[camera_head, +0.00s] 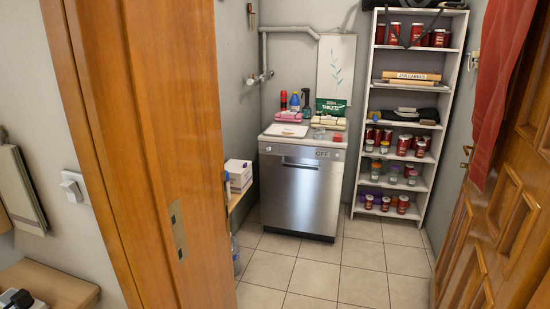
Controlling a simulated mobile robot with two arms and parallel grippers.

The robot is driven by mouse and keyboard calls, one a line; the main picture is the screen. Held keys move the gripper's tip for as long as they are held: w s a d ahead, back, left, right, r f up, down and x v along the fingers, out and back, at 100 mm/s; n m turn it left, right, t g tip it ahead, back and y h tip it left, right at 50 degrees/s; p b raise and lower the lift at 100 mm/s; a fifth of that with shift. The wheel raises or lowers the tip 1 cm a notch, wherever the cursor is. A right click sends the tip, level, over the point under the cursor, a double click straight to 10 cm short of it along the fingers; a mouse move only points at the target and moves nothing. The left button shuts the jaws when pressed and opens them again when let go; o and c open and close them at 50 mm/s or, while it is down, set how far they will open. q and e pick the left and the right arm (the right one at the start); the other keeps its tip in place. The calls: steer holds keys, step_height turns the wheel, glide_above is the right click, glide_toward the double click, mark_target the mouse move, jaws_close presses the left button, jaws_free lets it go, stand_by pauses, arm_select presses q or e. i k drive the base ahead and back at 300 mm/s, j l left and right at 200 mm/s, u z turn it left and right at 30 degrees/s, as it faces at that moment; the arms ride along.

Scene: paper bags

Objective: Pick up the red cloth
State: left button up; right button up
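A red cloth (501,75) hangs at the upper right, over the open wooden door (508,215). Its top runs out of the picture, so I cannot see what holds it up. Its lower end hangs free, above and to the right of the door handle. Neither of my grippers shows clearly in this view.
A wooden door frame (150,150) stands close on the left. Beyond it are a steel dishwasher (300,195) and a white shelf (447,107) with jars. The tiled floor (340,272) between is clear. A wooden surface (55,283) with a partly cut-off dark object is at lower left.

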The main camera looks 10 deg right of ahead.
mark_target(338, 138)
steer(key=i+l+z, duration=0.2)
steer(key=i+z, duration=0.2)
steer(key=i, duration=0.8)
steer(key=i+j+z, duration=0.15)
steer(key=i+z, duration=0.25)
steer(key=i, duration=0.75)
